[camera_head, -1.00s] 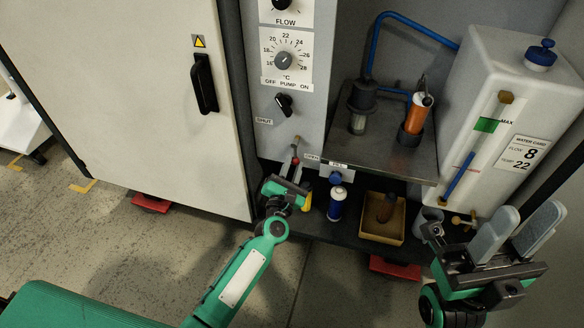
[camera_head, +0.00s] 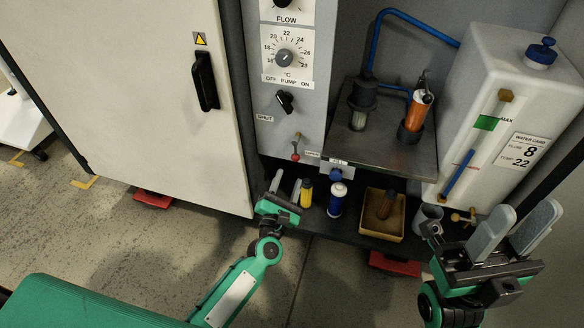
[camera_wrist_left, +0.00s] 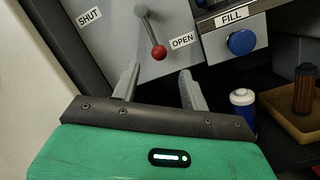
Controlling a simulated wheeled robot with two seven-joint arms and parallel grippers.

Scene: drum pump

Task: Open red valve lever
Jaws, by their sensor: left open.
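The red valve lever (camera_head: 295,156) is on the grey panel below the pump switch. In the left wrist view its red ball (camera_wrist_left: 158,53) hangs down, tilted slightly right, just left of the OPEN label (camera_wrist_left: 182,40). The SHUT label (camera_wrist_left: 89,17) is at the upper left. My left gripper (camera_head: 286,185) is open and empty below the lever. In the left wrist view its two fingers (camera_wrist_left: 160,76) point towards the panel, with the ball beyond and between their tips, apart from them. My right gripper (camera_head: 528,212) is open and empty at the lower right, near the water tank.
A blue FILL button (camera_wrist_left: 242,42) sits right of the lever. A yellow bottle (camera_head: 306,194), a blue-and-white bottle (camera_head: 337,201) and a tan tray (camera_head: 381,225) stand on the low shelf. A metal shelf (camera_head: 400,160) juts out above. A white cabinet door (camera_head: 130,110) is at left.

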